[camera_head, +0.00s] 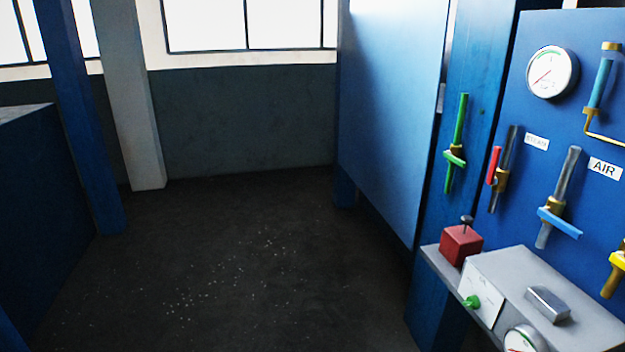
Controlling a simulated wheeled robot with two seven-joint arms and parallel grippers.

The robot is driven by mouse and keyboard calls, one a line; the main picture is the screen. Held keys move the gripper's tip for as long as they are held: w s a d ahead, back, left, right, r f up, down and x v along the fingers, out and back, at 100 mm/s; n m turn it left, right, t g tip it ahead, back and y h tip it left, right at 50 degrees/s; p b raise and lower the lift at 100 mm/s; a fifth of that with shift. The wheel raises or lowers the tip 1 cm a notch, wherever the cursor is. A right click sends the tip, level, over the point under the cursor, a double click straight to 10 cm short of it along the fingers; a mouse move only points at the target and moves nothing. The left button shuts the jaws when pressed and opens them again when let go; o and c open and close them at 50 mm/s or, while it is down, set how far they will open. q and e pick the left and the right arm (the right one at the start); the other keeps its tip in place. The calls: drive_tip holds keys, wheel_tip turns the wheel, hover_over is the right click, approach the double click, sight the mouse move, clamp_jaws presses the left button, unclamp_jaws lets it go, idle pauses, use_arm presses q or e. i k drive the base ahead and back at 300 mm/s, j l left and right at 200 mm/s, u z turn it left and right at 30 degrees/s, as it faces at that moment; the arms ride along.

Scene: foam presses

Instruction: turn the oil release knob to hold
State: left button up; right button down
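No part is readably marked as the oil release knob. A small green knob (471,302) sits on the white front plate (484,289) of a grey box at the lower right. To its left and behind it, a red block (461,246) with a dark round-topped knob (467,220) stands on the shelf. I cannot tell which knob is the oil release, and the writing on the white plate is too small to read. Neither of my grippers is in view.
A grey shelf (436,263) juts out below. Open floor (230,270) lies at left and centre.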

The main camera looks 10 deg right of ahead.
sight(471, 302)
drive_tip(key=z, duration=1.35)
